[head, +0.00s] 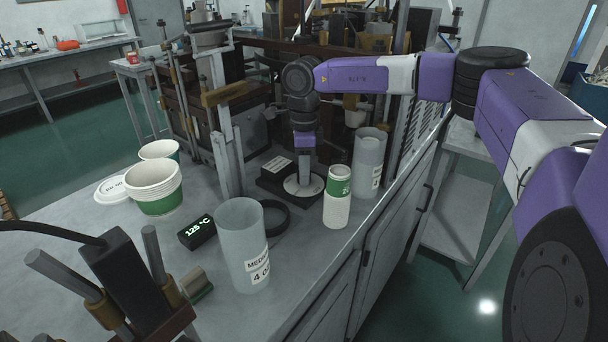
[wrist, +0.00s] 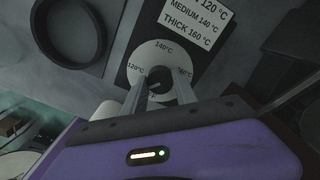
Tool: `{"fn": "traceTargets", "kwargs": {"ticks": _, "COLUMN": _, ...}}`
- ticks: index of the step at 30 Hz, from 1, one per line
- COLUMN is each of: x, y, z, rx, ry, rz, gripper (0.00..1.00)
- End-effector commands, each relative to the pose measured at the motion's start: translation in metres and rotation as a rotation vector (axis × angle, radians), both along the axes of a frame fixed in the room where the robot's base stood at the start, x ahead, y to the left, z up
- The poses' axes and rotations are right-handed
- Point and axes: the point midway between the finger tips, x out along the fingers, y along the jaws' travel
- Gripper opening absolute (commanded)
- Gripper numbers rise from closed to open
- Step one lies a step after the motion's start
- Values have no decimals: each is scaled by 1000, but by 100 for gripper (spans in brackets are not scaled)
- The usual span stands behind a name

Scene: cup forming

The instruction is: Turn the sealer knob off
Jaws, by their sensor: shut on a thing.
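The sealer's round white dial (wrist: 164,55) carries marks of 120, 140 and 160 °C. It also shows in the head view (head: 317,189) on a dark base on the bench. The small dark knob (wrist: 157,76) sits at the dial's centre. My gripper (wrist: 160,88) has one finger on each side of the knob and is shut on it. In the head view my gripper (head: 304,183) points straight down over the dial and hides the knob. A small black display (head: 197,232) left of the dial reads 125 °C.
A grey cylinder (head: 243,240) and a black ring (head: 274,217) stand left of the gripper. Green-and-white cups (head: 337,200) and another grey cylinder (head: 369,165) stand close on its right. Machine columns rise behind.

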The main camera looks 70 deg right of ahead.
Motion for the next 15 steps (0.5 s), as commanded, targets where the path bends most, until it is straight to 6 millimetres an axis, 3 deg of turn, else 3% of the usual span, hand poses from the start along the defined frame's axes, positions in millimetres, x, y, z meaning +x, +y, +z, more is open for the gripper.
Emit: {"fn": "traceTargets", "kwargs": {"ticks": 15, "x": 2, "y": 0, "z": 2, "rx": -3, "ry": -4, "rz": 459, "gripper": 0}}
